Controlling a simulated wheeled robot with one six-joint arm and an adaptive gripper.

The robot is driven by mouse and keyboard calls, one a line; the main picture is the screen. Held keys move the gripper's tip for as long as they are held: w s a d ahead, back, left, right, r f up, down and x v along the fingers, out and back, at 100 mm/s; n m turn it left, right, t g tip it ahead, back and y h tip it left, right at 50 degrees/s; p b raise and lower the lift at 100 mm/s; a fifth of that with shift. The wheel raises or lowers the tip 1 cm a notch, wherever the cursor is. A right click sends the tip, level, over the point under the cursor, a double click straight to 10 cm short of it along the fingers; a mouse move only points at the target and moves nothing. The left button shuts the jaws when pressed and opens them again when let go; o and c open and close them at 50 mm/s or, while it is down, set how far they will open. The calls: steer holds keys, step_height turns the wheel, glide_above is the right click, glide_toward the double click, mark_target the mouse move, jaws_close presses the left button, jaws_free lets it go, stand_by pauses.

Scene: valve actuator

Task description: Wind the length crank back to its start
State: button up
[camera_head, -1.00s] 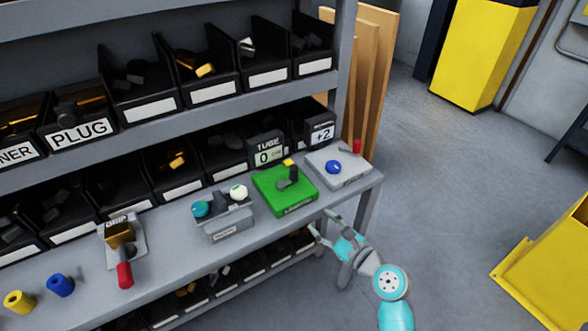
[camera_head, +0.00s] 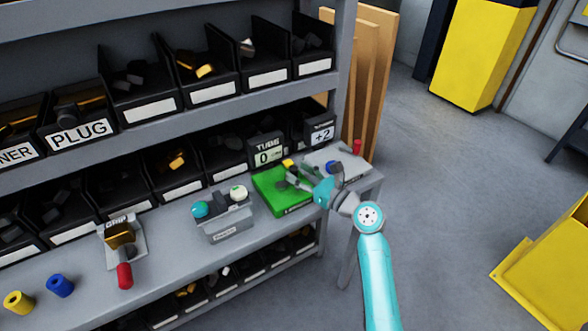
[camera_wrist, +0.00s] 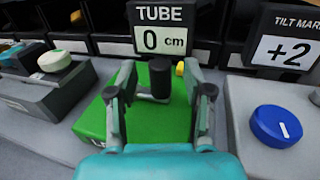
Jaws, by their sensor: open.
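The length crank is a dark upright handle (camera_wrist: 160,76) on a green base (camera_wrist: 150,122); in the head view the green base (camera_head: 270,198) sits toward the right of the bench. A sign (camera_wrist: 163,31) behind it reads TUBE 0 cm, and it also shows in the head view (camera_head: 267,151). My gripper (camera_wrist: 161,90) is open, with one finger on each side of the dark handle in the wrist view. Whether either finger touches the handle I cannot tell. In the head view my gripper (camera_head: 293,176) is over the green base and partly hides the crank.
A grey unit with a blue knob (camera_wrist: 277,125) stands to the right, under a sign (camera_wrist: 291,49) reading +2. A grey box with a teal knob (camera_head: 201,209) and a white knob (camera_head: 239,192) stands to the left. Black bins line the back.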

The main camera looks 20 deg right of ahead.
steer(key=shift+x, duration=1.3)
steer(key=shift+c, duration=0.2)
jaws_close()
steer(key=shift+w+y, duration=0.1)
steer(key=shift+y, duration=0.2)
steer(key=n+g+y, duration=0.2)
steer(key=w+n+g+y, duration=0.1)
steer(key=y, duration=0.1)
steer(key=shift+w+a+n+g, duration=0.1)
steer(key=shift+a+n+g, duration=0.1)
steer(key=shift+n+g, duration=0.2)
steer(key=n+g+y, duration=0.2)
steer(key=g, duration=0.1)
steer(key=w+a+n+g+y, duration=0.1)
steer(key=shift+n+g, duration=0.3)
steer(key=shift+g, duration=0.1)
steer(key=shift+w+a+n+g+y, duration=0.1)
steer(key=shift+a+n+g+y, duration=0.15)
steer(key=shift+n+g, duration=0.5)
steer(key=shift+g, duration=0.25)
